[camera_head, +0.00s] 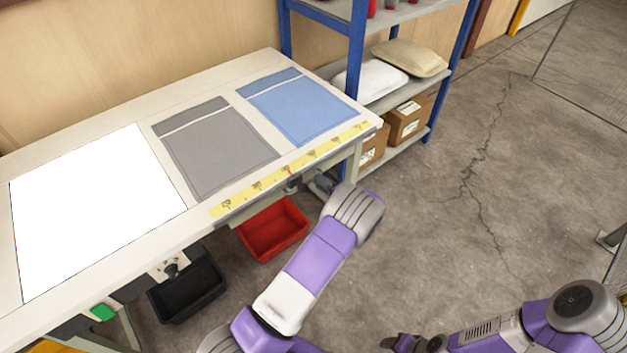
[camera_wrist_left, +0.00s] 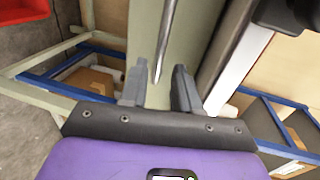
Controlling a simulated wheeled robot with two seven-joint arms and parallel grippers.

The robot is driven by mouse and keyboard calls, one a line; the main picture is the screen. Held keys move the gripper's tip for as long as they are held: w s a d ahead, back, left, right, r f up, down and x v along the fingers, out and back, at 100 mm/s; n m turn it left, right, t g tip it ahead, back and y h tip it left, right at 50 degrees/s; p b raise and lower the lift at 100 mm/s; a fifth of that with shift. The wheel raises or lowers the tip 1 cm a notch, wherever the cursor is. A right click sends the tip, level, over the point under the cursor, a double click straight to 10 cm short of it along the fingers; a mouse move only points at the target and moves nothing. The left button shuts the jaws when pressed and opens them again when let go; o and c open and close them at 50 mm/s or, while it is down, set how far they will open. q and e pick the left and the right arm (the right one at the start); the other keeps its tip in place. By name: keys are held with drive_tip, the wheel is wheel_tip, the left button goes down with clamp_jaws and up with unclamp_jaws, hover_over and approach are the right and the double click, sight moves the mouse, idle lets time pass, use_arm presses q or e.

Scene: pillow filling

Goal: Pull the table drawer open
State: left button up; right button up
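The work table (camera_head: 120,250) fills the left of the head view, and the drawer under its front edge is mostly hidden there by the tabletop. My left gripper (camera_head: 318,184) is at the table's front edge, near the right corner, partly hidden by my wrist. In the left wrist view its two grey fingers (camera_wrist_left: 157,88) are apart. A thin metal bar (camera_wrist_left: 166,42), which looks like the drawer handle, reaches between them, with a gap showing on both sides. A pale green-grey panel (camera_wrist_left: 146,25) lies behind the bar. My right gripper (camera_head: 402,343) is low at the bottom edge, away from the table.
Grey (camera_head: 215,150) and blue (camera_head: 300,108) pillowcases lie flat on the table beside a bright white panel (camera_head: 90,220). A red bin (camera_head: 272,230) and a black bin (camera_head: 188,290) sit below the front edge. A blue-framed shelf (camera_head: 356,50) stands behind. The floor at right is clear.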

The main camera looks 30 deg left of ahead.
use_arm(q)
drive_tip(key=shift+b+x, duration=0.4)
drive_tip(key=shift+x, duration=1.95)
drive_tip(key=shift+c, duration=0.3)
clamp_jaws()
